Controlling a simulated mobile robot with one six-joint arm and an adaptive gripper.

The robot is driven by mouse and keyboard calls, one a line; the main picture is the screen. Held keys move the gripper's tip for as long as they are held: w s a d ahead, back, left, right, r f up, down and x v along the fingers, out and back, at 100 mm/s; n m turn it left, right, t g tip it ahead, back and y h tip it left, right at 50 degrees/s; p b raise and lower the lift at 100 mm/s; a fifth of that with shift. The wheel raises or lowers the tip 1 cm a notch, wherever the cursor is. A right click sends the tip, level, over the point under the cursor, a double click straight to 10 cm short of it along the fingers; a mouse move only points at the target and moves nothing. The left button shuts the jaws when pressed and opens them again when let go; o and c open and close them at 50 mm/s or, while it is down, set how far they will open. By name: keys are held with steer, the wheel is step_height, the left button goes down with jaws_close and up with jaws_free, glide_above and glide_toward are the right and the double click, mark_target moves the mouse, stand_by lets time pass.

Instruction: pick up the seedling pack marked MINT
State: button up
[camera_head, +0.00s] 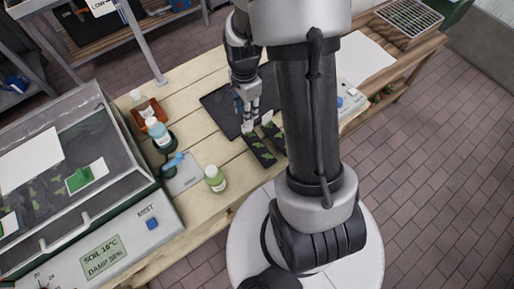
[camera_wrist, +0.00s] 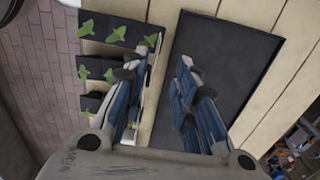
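Several dark seedling packs with green sprouts lie on the wooden bench. In the head view two show clearly, a nearer pack (camera_head: 259,151) and one beside it (camera_head: 275,136); my arm hides the rest. In the wrist view three packs lie stacked in a row at the left: a top one (camera_wrist: 104,40), a middle one (camera_wrist: 103,67) and a lower one (camera_wrist: 92,103). White tags show at their ends, but I cannot read MINT on any. My gripper (camera_head: 250,115) is open and empty above the bench, beside the tag ends; its fingers also show in the wrist view (camera_wrist: 167,58).
A dark flat tray (camera_head: 218,108) lies beside the packs; it also shows in the wrist view (camera_wrist: 235,50). Bottles, including a green-labelled one (camera_head: 215,179) and a blue-labelled one (camera_head: 159,134), stand left. A propagator box (camera_head: 120,205) fills the left side.

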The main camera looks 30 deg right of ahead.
glide_toward(248, 134)
steer(key=shift+w+d+f+b, duration=0.2)
steer(key=shift+w+f+b, duration=0.15)
steer(key=shift+b, duration=0.1)
steer(key=f, duration=0.1)
steer(key=f+b, duration=0.1)
steer(key=f, duration=0.1)
steer(key=f+b, duration=0.1)
steer(key=f, duration=0.1)
steer(key=shift+s+a+f, duration=0.1)
steer(key=shift+s, duration=0.15)
steer(key=shift+c, duration=0.6)
jaws_close()
